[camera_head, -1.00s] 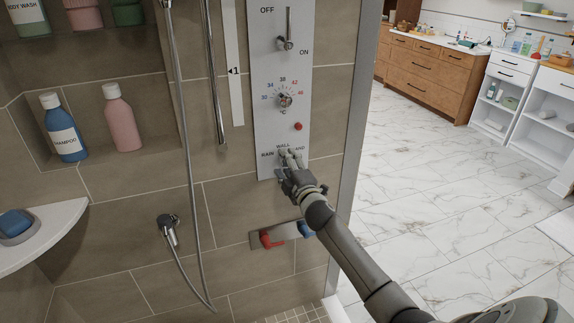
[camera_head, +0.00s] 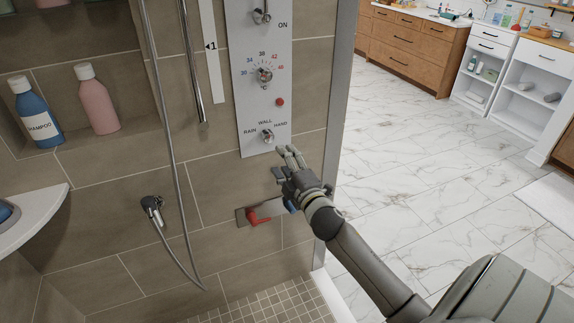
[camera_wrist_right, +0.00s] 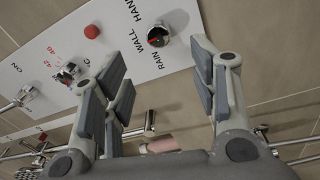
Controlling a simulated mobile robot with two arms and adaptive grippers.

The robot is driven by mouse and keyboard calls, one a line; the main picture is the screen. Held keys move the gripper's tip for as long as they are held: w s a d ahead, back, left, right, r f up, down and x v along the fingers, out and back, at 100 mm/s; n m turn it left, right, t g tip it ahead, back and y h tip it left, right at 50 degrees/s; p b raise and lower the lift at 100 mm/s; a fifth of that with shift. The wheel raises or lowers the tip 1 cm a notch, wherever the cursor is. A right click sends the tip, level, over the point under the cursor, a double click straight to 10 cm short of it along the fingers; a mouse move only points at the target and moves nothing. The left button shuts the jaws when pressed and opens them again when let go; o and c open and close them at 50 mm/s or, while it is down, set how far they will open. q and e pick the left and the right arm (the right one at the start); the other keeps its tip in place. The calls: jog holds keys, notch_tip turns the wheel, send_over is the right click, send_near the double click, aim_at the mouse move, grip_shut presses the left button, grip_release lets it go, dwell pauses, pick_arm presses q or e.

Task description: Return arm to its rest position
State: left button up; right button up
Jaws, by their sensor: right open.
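My right gripper (camera_head: 286,163) is open and empty in the head view, just below and to the right of the grey shower control panel (camera_head: 249,105). Its two fingers stand apart in the wrist view (camera_wrist_right: 158,75), with nothing between them. The round selector knob (camera_head: 267,137), marked RAIN, WALL and HAND, is uncovered and clear of the fingers. The knob also shows beyond the fingertips in the wrist view (camera_wrist_right: 158,36). My right arm reaches in from the lower right. My left gripper is not in view.
Red lever (camera_head: 258,215) and a mostly hidden blue lever sit on a wall plate below the hand. A hose (camera_head: 166,130) hangs left. The metal wall edge (camera_head: 337,120) is close on the right, with open marble floor (camera_head: 425,140) beyond.

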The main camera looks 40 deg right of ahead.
jog(key=shift+s+a, duration=0.1)
jog(key=shift+s, duration=0.45)
jog(key=shift+f, duration=0.1)
jog(key=s+a+f+m+g+y, duration=0.1)
jog(key=s+a+f+m+g, duration=0.2)
jog(key=f, duration=1)
jog(key=s+a+f+m+g, duration=0.1)
jog(key=s+f+g, duration=0.35)
jog(key=f, duration=0.85)
jog(key=s+a+f+m+g+y, duration=0.15)
jog(key=s+f, duration=0.45)
jog(key=f, duration=0.6)
jog(key=s+a+f+m+g, duration=0.1)
jog(key=s+a+f+g, duration=0.1)
jog(key=s+f, duration=0.5)
jog(key=s+a+f+m+g+y, duration=0.1)
jog(key=s+a+f, duration=0.4)
jog(key=s, duration=1.2)
jog(key=s+a+f+m+g, duration=0.3)
jog(key=s+f, duration=0.5)
jog(key=s, duration=0.4)
jog(key=shift+s+a+f+g+p, duration=0.2)
jog(key=shift+a+f+g+p, duration=0.35)
jog(key=shift+g, duration=0.55)
